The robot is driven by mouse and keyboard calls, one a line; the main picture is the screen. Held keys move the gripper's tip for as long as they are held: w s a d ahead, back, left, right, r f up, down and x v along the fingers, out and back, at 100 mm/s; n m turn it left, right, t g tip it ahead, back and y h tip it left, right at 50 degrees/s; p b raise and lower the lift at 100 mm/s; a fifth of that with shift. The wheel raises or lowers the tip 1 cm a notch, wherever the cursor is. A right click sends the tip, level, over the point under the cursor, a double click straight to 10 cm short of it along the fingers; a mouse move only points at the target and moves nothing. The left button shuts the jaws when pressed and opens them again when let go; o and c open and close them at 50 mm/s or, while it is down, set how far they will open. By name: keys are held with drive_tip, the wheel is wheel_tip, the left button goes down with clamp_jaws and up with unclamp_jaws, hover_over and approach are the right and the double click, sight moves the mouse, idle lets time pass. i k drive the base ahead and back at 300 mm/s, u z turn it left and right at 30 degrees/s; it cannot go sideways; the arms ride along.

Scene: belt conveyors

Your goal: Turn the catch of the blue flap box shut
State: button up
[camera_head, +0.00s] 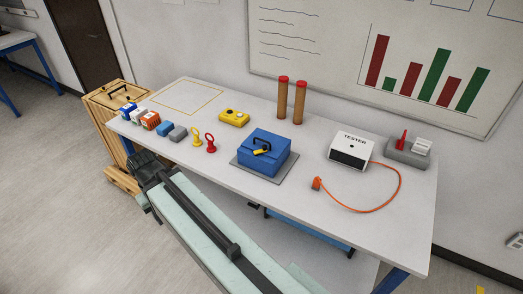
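The blue flap box (278,155) stands on a grey mat (240,162) near the middle of the table. Its lid looks closed, with a black handle on it. The yellow catch (262,151) is at the upper front of the box and lies slightly slanted. Its exact turn is too small to tell. I cannot make out my gripper in the head view, and nothing touches the box.
The white table (310,215) also bears a tester (351,150) with an orange cable, red-capped posts (299,103), a yellow device (234,118), red and yellow ring pieces and small blocks. A wooden crate (100,112) stands left. A dark-railed, pale-green structure (200,232) runs along the front.

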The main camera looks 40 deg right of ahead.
sight(256, 153)
drive_tip(key=z, duration=0.05)
drive_tip(key=k, duration=1.25)
drive_tip(key=u, duration=0.5)
drive_tip(key=i, duration=1)
drive_tip(key=u, duration=0.05)
